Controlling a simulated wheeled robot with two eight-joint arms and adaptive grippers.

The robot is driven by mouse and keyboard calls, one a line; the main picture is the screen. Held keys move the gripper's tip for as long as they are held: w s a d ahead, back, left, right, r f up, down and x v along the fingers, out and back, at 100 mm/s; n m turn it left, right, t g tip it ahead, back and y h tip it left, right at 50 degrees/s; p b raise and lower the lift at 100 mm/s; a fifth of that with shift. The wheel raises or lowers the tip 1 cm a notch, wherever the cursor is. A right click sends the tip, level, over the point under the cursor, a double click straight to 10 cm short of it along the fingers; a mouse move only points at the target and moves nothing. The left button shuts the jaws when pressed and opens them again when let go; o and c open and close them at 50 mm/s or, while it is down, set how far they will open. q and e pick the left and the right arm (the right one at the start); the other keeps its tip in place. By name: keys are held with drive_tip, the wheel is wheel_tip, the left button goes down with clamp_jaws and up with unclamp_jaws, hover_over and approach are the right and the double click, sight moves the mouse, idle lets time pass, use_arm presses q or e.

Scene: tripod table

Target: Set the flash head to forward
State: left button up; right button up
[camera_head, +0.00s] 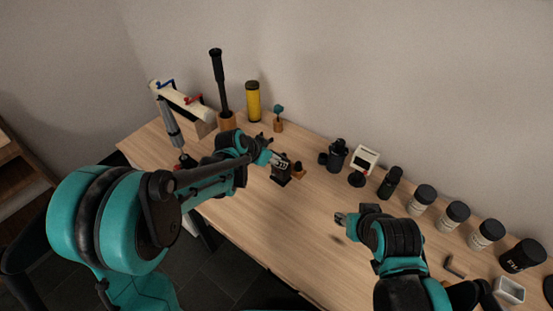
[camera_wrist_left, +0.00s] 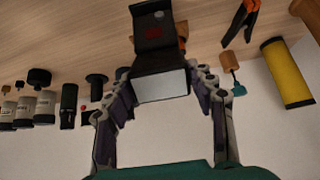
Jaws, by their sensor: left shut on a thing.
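The flash (camera_head: 282,177) is a small black unit standing on the table at the end of my left arm. In the left wrist view its head (camera_wrist_left: 162,86) shows a pale rectangular face, tilted relative to the black body (camera_wrist_left: 153,32). My left gripper (camera_head: 274,159) is shut on the flash head, with a finger on each side of it in the left wrist view (camera_wrist_left: 165,95). In the head view the gripper partly hides the head. My right gripper (camera_head: 340,219) hovers over the front of the table, away from the flash; its finger gap is too small to judge.
A small wooden item (camera_head: 299,170) stands just right of the flash. Black lenses (camera_head: 337,155), a white-faced lamp (camera_head: 364,160) and several canisters (camera_head: 456,215) line the back right. The table's middle is clear.

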use_arm(q)
drive_tip(key=shift+s+a+f+t+h+b, duration=0.3)
drive_tip(key=shift+f+t+h+b, duration=0.25)
drive_tip(key=shift+t+h+b, duration=0.45)
drive_tip(key=shift+s+a+f+t+h+b, duration=0.2)
drive_tip(key=shift+f+t+h+b, duration=0.5)
drive_tip(key=shift+b, duration=0.65)
drive_tip(key=shift+s+a+f+t+h+b, duration=0.2)
drive_tip(key=shift+s+f+t+h+b, duration=0.3)
drive_tip(key=shift+t+b, duration=0.6)
drive_tip(key=shift+w+r, duration=0.1)
drive_tip(key=shift+r, duration=0.05)
drive_tip(key=o, duration=1.2)
drive_tip(key=shift+c, duration=0.2)
drive_tip(key=v, duration=1.2)
